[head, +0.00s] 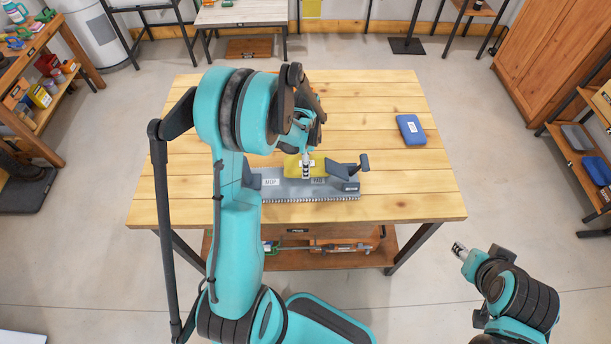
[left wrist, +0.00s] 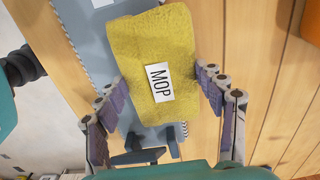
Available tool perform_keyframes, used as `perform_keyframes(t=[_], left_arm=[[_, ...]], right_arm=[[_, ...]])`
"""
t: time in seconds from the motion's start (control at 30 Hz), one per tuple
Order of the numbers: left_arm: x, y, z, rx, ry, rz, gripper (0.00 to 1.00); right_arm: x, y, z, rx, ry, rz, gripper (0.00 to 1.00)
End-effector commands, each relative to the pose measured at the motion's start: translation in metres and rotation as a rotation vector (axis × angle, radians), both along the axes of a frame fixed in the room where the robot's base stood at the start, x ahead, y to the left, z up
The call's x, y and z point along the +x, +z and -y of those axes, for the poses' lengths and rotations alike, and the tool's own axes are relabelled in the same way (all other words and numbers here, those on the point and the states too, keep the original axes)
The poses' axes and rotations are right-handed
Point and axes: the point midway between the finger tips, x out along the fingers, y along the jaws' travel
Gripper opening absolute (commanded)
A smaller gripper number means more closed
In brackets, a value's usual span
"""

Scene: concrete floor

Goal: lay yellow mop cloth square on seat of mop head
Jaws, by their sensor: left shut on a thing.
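The yellow mop cloth (head: 291,166), with a white MOP label, is over the grey mop board on the wooden table. It also shows in the left wrist view (left wrist: 150,45), lying between the fingers. My left gripper (head: 306,170) is shut on the cloth from above; its fingers (left wrist: 165,90) flank the cloth. The grey board (head: 290,191) carries printed labels and has dark grey upright parts (head: 348,171) at its right. I cannot tell whether the cloth touches the seat beneath it. My right gripper (head: 459,251) is off the table's front right; its jaw state is unclear.
A blue labelled pack (head: 410,130) lies at the table's right side. The wooden table (head: 410,195) is otherwise mostly bare. A lower shelf (head: 335,262) holds tools. Shelving stands at the left and right, with open concrete floor around the table.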

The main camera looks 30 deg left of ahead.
Motion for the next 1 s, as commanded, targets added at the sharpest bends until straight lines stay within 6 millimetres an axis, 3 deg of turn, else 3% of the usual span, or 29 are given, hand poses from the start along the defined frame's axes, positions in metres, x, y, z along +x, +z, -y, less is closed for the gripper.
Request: perform_keyframes(t=[0.17, 0.4, 0.5, 0.87, 0.9, 0.97, 1.0], left_arm=[[-0.010, 0.000, 0.006, 0.000, 0.000, 0.000, 0.45], [-0.042, -0.002, 0.026, 0.000, -0.001, 0.000, 0.45], [-0.039, -0.013, 0.024, 0.001, 0.000, 0.001, 0.45], [-0.039, -0.017, 0.024, 0.000, 0.000, 0.000, 0.45], [-0.039, -0.016, 0.024, 0.000, 0.000, 0.000, 0.74], [-0.039, -0.015, 0.024, 0.000, 0.000, 0.000, 0.90], [-0.039, -0.015, 0.024, 0.000, 0.000, 0.000, 0.90]], right_arm=[[0.000, -0.001, 0.000, 0.000, 0.000, 0.000, 0.40], [0.000, -0.005, 0.000, 0.000, 0.000, 0.000, 0.40], [0.000, -0.010, 0.000, 0.000, 0.000, 0.000, 0.40], [0.000, -0.013, 0.000, 0.000, 0.000, 0.000, 0.40], [0.000, -0.013, 0.000, 0.000, 0.000, 0.000, 0.40], [0.000, -0.012, 0.000, 0.000, 0.000, 0.000, 0.40], [0.000, -0.012, 0.000, 0.000, 0.000, 0.000, 0.40]])
